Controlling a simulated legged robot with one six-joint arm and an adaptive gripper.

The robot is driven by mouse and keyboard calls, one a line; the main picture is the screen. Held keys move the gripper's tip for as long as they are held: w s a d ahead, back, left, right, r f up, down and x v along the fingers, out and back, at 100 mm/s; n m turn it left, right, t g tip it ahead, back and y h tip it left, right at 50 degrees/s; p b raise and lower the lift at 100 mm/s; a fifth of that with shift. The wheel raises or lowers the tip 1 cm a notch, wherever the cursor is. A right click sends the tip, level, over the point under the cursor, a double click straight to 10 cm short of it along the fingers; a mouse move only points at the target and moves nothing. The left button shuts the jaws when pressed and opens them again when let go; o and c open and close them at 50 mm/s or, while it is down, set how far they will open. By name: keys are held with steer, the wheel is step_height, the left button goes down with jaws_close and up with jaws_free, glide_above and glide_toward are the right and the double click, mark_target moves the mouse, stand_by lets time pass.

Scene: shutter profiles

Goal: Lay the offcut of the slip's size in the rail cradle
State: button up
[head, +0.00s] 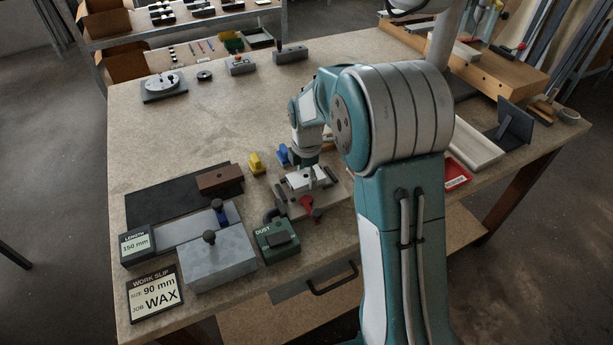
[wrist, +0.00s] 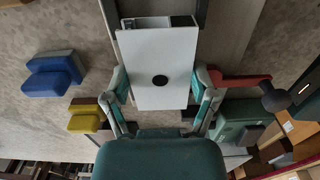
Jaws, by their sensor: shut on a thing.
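A work slip (head: 152,297) at the front left of the bench reads size 90 mm, job WAX. My gripper (head: 307,164) points down over a grey fixture with a red lever (head: 307,203). In the wrist view my gripper (wrist: 162,82) has its fingers on both sides of a white flat-faced piece (wrist: 158,55) with a round black spot, and is shut on it. The red lever (wrist: 240,81) is right of the fingers there. I cannot tell the white piece's length, whether it touches the fixture, or which part is the rail cradle.
A blue block (wrist: 50,75) and a yellow block (wrist: 86,115) stand left of my gripper in the wrist view. The head view shows a 150 mm length display (head: 136,245), a grey block (head: 218,260) and a green DUST box (head: 277,240).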

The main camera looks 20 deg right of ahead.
steer(key=shift+f, duration=0.4)
steer(key=o, duration=1)
steer(key=shift+f, duration=0.1)
step_height(320, 180, up, 12)
steer(key=s+r+m+t, duration=0.2)
steer(key=s+r+m, duration=0.3)
steer(key=s+r, duration=0.15)
steer(key=s+r+m+t, duration=0.1)
steer(key=s+m+t, duration=0.2)
steer(key=s+m, duration=1.2)
steer(key=s, duration=0.5)
steer(key=shift+s+t, duration=0.3)
steer(key=shift+s, duration=0.05)
